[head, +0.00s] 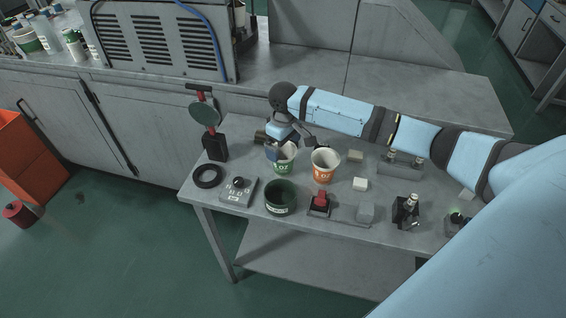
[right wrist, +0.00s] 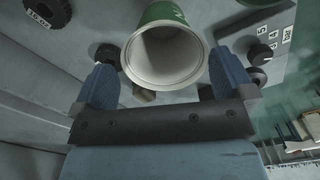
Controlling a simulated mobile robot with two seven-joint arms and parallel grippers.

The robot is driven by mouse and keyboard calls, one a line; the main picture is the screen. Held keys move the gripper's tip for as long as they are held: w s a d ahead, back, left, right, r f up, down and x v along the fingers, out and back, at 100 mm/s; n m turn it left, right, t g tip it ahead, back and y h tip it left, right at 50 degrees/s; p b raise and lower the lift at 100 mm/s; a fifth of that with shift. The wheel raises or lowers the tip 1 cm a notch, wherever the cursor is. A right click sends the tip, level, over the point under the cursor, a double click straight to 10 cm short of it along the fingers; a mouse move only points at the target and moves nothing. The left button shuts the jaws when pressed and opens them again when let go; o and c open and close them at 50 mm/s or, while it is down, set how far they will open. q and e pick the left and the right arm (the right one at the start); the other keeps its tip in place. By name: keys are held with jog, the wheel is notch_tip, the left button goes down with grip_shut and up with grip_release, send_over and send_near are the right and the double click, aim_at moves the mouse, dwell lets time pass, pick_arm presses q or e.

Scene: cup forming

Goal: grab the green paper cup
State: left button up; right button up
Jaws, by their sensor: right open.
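The green paper cup (head: 284,163) stands upright on the grey table, with white and green sides and an open top. My right gripper (head: 287,148) is at the cup's rim, partly covering it in the head view. In the right wrist view the cup (right wrist: 165,55) shows its open mouth between the two blue fingers of the gripper (right wrist: 165,80). The fingers are apart, with a gap visible on the left side; contact on the right is unclear. My left gripper is not in view.
An orange-and-white paper cup (head: 324,166) stands close to the right. A control box (head: 238,191), a black ring (head: 207,177) and a standing round-headed device (head: 205,115) are at left. Small blocks and fixtures crowd the right.

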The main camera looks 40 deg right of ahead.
aim_at(283, 158)
jog(key=shift+s+a+f+p, duration=0.1)
jog(key=shift+f+p, duration=0.05)
jog(key=shift+f, duration=1.2)
jog(key=shift+a+f+p, duration=0.1)
jog(key=shift+f+p, duration=0.05)
jog(key=shift+f, duration=1.15)
jog(key=c, duration=0.9)
